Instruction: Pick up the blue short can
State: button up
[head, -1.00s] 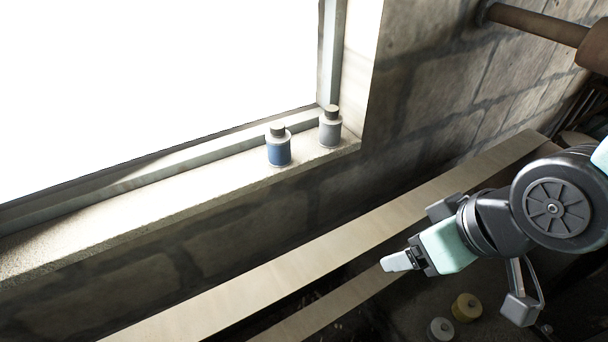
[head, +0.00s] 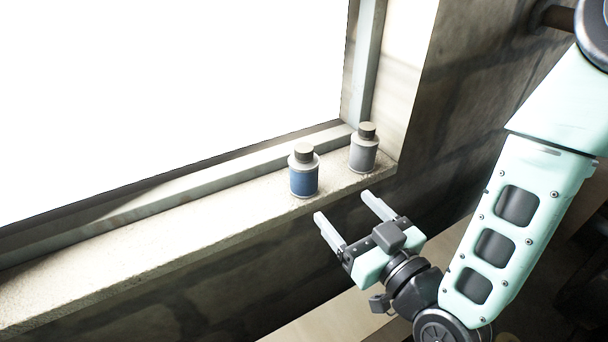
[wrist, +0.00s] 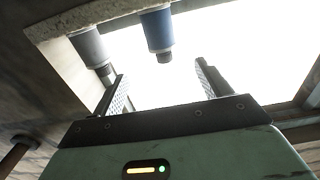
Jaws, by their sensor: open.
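The blue short can (head: 304,180) stands upright on the window sill, with a grey cap and a blue band. In the wrist view the blue can (wrist: 157,30) appears upside down, ahead of the fingers and between their lines. My gripper (head: 349,212) is open and empty. In the head view it is below and right of the blue can, its fingers pointing up-left towards the sill, apart from the can. The two fingers also show in the wrist view (wrist: 162,86).
A grey can (head: 363,155) stands on the sill just right of the blue one, close to the window frame (head: 366,62). The sill (head: 185,225) is clear to the left. The stone wall (head: 450,130) rises at the right.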

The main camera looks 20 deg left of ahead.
aim_at(300, 161)
jog(key=p+x, duration=0.2)
jog(key=x, duration=0.8)
jog(key=shift+w+a+r, duration=0.1)
jog(key=shift+w+a, duration=0.15)
jog(key=shift+w, duration=0.05)
jog(key=shift+f+p+x, duration=0.2)
jog(key=shift+p+x, duration=0.5)
jog(key=shift+x, duration=2.2)
jog(key=shift+s, duration=0.15)
jog(key=c, duration=1.1)
